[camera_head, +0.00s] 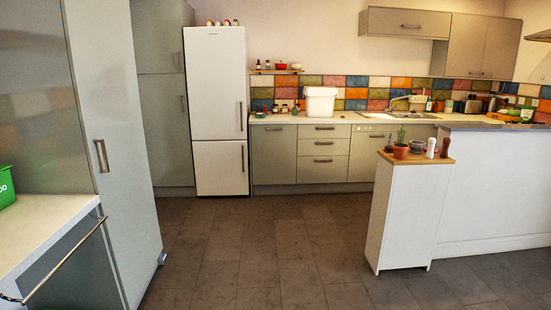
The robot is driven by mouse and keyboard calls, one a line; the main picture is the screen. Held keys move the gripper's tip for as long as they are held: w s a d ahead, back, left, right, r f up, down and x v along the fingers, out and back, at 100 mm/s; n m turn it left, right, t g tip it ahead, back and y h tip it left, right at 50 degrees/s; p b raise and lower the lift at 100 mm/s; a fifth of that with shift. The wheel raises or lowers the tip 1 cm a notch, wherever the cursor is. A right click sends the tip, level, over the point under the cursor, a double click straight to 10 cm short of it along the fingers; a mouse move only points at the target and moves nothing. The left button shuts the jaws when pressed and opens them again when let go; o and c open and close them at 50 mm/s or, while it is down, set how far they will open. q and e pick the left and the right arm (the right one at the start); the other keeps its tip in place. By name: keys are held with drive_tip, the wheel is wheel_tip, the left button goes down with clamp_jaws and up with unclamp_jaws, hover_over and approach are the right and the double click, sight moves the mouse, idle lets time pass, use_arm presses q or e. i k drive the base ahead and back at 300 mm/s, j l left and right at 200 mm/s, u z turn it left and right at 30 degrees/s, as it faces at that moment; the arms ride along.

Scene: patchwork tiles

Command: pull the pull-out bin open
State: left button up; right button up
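Nothing in view can be made out for certain as the pull-out bin. Grey drawer and door fronts (324,148) with dark bar handles line the back wall, and all look shut. At the near left, a tall pale cabinet door (128,180) has an upright handle (102,155). Left of it, a metal rail (66,258) runs along the front of a low counter (45,222). Neither of my grippers shows in the head view.
A white fridge-freezer (217,110) stands at the back left. A narrow white unit (404,220) with a wooden top and potted cactus joins a white half wall (495,190) at the right. The dark tiled floor (260,245) between is clear. A green box (6,187) sits on the left counter.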

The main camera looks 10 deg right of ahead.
sight(274, 146)
drive_tip(key=i+z, duration=0.2)
drive_tip(key=i, duration=6.85)
drive_tip(key=j+u, duration=0.05)
